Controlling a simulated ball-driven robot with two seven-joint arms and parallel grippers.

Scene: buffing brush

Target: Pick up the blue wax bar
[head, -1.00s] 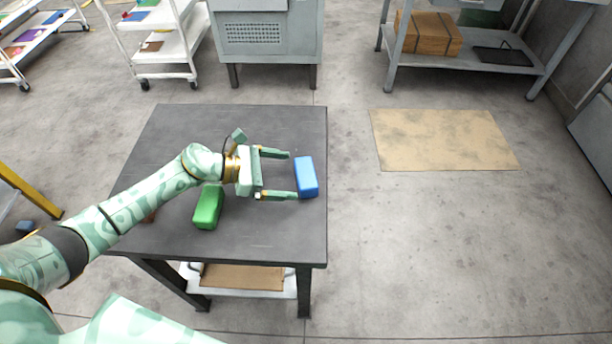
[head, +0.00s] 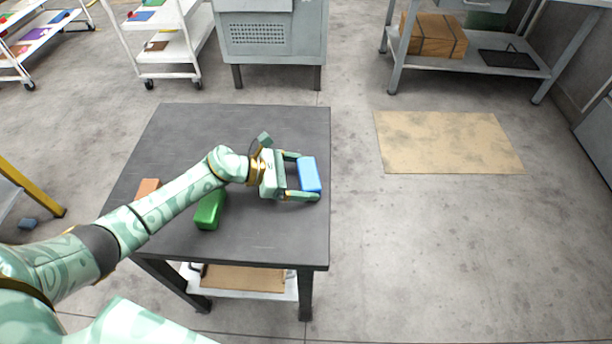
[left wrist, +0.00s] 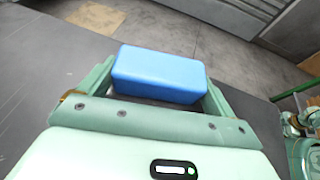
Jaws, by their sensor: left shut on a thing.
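The blue wax bar (head: 309,174) is at the right edge of the dark table (head: 225,130). My left gripper (head: 308,176) is shut on it, with one finger at each end of the bar. In the left wrist view the blue bar (left wrist: 157,74) sits between the two fingers (left wrist: 157,84), clear of the palm. I cannot tell whether the bar is resting on the table or just above it. My right gripper is not in view.
A green bar (head: 210,209) lies on the table beside my left forearm. An orange-brown block (head: 149,187) lies near the table's left edge, partly behind my arm. The back of the table is clear. A tan mat (head: 447,141) lies on the floor to the right.

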